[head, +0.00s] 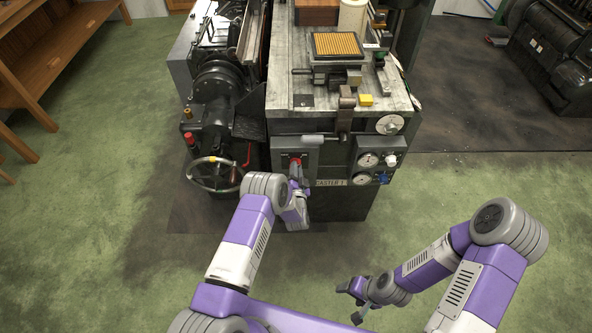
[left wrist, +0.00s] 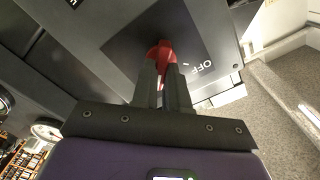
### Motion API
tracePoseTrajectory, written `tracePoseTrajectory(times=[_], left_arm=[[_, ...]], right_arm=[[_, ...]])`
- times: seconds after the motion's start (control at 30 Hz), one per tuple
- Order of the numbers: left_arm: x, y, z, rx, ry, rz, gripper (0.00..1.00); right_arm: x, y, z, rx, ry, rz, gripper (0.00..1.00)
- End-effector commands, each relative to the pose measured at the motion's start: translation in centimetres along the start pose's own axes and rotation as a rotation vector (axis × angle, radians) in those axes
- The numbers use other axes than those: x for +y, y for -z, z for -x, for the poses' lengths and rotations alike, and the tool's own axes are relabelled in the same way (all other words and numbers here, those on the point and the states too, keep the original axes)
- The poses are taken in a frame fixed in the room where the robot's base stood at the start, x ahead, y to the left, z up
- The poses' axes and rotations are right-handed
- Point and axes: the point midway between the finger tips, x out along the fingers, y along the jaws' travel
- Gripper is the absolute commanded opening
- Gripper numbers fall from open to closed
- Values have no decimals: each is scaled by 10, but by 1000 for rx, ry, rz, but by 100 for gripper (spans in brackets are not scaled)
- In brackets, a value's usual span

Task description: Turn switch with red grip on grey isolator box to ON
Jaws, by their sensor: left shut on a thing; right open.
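The grey isolator box (head: 308,150) is on the front of the machine, below the worktop, in the head view. Its dark face (left wrist: 120,45) fills the upper middle of the left wrist view. The red grip (left wrist: 160,50) sits on that face, between my left gripper's fingers; a bit of the red grip also shows in the head view (head: 295,160). My left gripper (left wrist: 163,80) is shut on the red grip. The letters OFF (left wrist: 200,68) show just right of the grip. Part of another label shows at the top left. My right gripper (head: 355,301) is open and empty, low over the floor, away from the machine.
Right of the box is a gauge panel (head: 376,161). A handwheel (head: 214,174) stands out at the left. A lever (head: 345,115) hangs over the front edge of the worktop. The green floor before the machine is clear.

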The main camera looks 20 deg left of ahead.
Motion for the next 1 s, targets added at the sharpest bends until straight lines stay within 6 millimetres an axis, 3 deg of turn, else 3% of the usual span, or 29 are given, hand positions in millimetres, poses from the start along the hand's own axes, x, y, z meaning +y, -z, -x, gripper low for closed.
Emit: tracePoseTrajectory(times=[0.57, 0.6, 0.73, 1.0], left_arm=[[0, -3, 1, -6, -2, -32, 0], [0, -3, 1, -6, -2, -32, 20], [0, -2, 1, -5, -1, -30, 39], [0, -1, 1, -2, -1, -28, 39]], right_arm=[[0, 0, -1, 0, 0, 0, 69], [0, 0, -1, 0, 0, 0, 69], [0, 0, -1, 0, 0, 0, 69], [0, 0, -1, 0, 0, 0, 69]])
